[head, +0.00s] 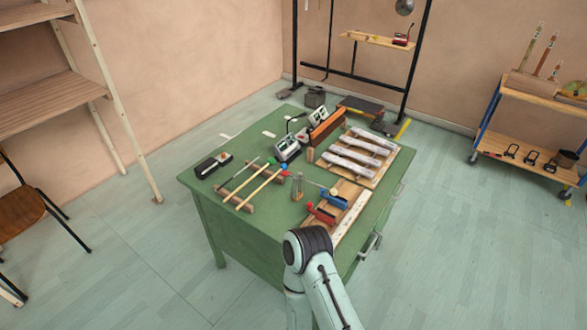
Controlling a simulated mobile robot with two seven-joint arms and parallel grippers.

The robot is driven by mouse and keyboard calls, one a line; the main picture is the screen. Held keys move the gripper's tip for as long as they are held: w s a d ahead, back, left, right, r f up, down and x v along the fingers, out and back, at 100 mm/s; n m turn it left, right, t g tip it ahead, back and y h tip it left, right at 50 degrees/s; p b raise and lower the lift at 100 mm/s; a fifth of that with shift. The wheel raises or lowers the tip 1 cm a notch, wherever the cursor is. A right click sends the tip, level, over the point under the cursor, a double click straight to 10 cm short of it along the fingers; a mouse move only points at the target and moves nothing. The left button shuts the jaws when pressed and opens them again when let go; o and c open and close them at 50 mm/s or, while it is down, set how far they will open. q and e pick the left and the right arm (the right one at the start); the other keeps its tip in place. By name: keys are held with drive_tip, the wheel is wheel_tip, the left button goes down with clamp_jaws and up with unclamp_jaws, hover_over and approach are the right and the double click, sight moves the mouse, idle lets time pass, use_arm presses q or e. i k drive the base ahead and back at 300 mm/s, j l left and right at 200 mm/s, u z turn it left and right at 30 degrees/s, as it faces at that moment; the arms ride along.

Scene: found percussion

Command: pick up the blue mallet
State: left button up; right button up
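Thin sticks lie side by side across wooden rests on the green table in the head view. One of them appears to be the blue mallet (270,161), with a small blue head at its far end and a pale handle running toward the near left. A bent part of one of my arms shows at the bottom centre, at the table's near edge. Neither of my grippers is in view.
The green table (235,225) also holds a black case (213,165), grey devices (288,148), pale bars on a wooden frame (355,153), a red clamp (320,213) and a blue clamp (334,200). The table's near left corner is bare. Shelves stand left and right.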

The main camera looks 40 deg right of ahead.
sight(284, 166)
drive_tip(key=i+z, duration=0.2)
drive_tip(key=z, duration=0.25)
drive_tip(key=i+j+z, duration=0.15)
drive_tip(key=z, duration=0.3)
drive_tip(key=i+j+z, duration=0.15)
drive_tip(key=z, duration=0.3)
drive_tip(key=i+j+z, duration=0.1)
drive_tip(key=j+z, duration=0.3)
drive_tip(key=i+j+z, duration=0.1)
drive_tip(key=j+z, duration=0.15)
drive_tip(key=z, duration=0.2)
drive_tip(key=j+z, duration=0.3)
drive_tip(key=z, duration=0.15)
